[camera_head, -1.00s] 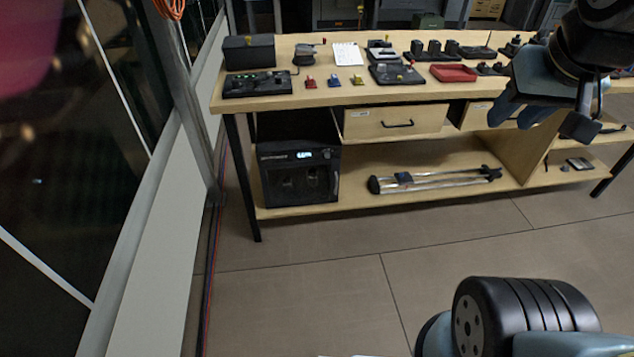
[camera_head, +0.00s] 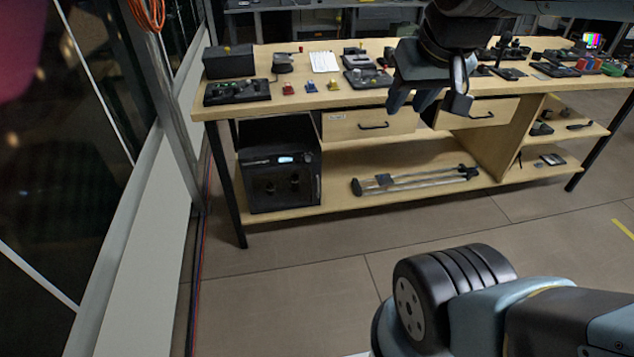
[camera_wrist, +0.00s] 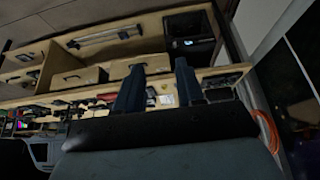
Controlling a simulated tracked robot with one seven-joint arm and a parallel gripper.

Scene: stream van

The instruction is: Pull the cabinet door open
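The cabinet (camera_head: 279,172) is a black box with a lit display at its top front. It stands on the left part of the table's lower shelf. Its dark, see-through door (camera_head: 282,190) looks shut, with dim shapes behind it. In the wrist view the cabinet (camera_wrist: 191,30) shows at the top, right of centre. My gripper (camera_head: 428,98) is in front of the table's upper part, right of the cabinet and higher, touching nothing that I can see. In the wrist view its two fingers (camera_wrist: 159,88) stand apart with nothing held between them.
The wooden table (camera_head: 225,105) carries several small devices. Two drawers (camera_head: 350,125) hang under its top, right of the cabinet. A tripod-like item (camera_head: 415,180) lies on the shelf right of the cabinet. A table leg (camera_head: 232,190) stands just left. The floor (camera_head: 310,285) in front is clear.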

